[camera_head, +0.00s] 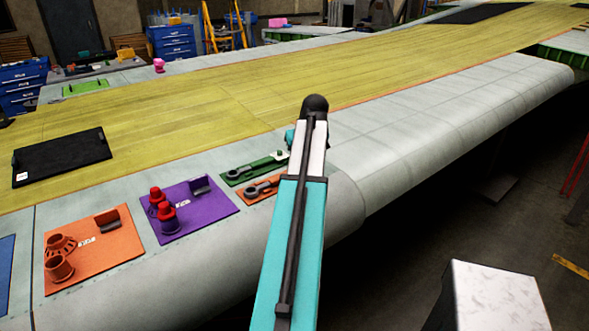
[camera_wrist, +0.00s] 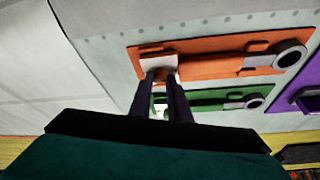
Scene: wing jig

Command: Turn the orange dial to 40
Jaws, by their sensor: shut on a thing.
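The orange plate (camera_wrist: 205,57) lies at the wing edge in the wrist view, with a grey ring and bar (camera_wrist: 290,55) at its right and a pale knob (camera_wrist: 158,64) at its left. My gripper (camera_wrist: 164,74) has its two dark fingers at this knob, closed on it. The fingers hide part of the knob, and I cannot read any scale or number. In the head view the orange plate (camera_head: 252,192) shows only its left part; my arm covers the rest and my gripper.
A green plate (camera_head: 238,178) with a similar ring and pale knob lies just beside the orange one. A purple plate (camera_head: 187,222) with red parts and another orange plate (camera_head: 112,252) with cones lie to the left. A black panel (camera_head: 62,158) lies on the wing.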

